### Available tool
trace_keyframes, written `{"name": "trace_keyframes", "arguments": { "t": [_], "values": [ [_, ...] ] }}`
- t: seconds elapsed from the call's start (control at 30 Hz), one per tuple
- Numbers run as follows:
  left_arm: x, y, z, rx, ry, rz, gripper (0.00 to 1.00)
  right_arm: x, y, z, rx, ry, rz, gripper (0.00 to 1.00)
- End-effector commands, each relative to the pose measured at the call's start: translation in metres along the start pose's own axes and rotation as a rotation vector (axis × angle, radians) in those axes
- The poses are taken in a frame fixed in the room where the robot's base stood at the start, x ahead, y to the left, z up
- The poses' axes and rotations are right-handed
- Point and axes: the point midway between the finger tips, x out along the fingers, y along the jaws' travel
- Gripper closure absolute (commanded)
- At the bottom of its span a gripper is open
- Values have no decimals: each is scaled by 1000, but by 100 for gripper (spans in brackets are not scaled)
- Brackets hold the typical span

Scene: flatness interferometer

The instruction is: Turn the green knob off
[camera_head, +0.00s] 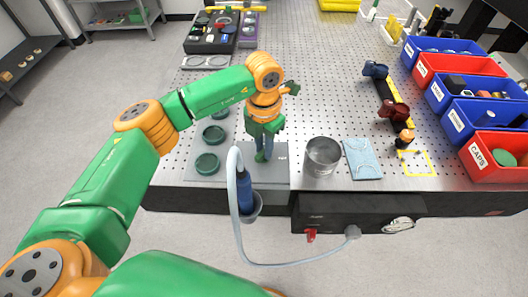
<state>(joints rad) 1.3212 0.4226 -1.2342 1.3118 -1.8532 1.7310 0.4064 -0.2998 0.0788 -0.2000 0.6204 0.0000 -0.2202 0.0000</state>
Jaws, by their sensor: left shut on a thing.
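My left gripper (263,152) points down over the front edge area of the perforated table. Its fingers are shut on a small green knob (261,157), which is mostly hidden between and below the fingertips. The knob sits on a grey plate at the table's front. How far the knob is turned cannot be told. My right gripper is not in view.
Several dark green round pieces (207,163) lie left of the gripper. A metal can (322,157) and a blue cloth (362,158) are to its right. A blue bottle-like tool (244,190) with a pale hose hangs at the front edge. Bins (498,157) line the right.

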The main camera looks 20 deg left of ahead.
Motion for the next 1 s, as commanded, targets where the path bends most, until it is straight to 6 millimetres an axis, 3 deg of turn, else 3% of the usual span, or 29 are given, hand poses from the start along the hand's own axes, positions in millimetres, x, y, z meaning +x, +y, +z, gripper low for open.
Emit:
{"name": "trace_keyframes", "arguments": {
  "t": [0.03, 0.4, 1.0],
  "values": [
    [4, 0, 1, 42, -4, 2, 100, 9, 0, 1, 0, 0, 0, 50],
    [3, 0, 1, 391, -3, 2, 100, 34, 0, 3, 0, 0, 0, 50],
    [0, 0, 0, 809, -1, 1, 100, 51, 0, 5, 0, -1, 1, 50]
  ]
}}
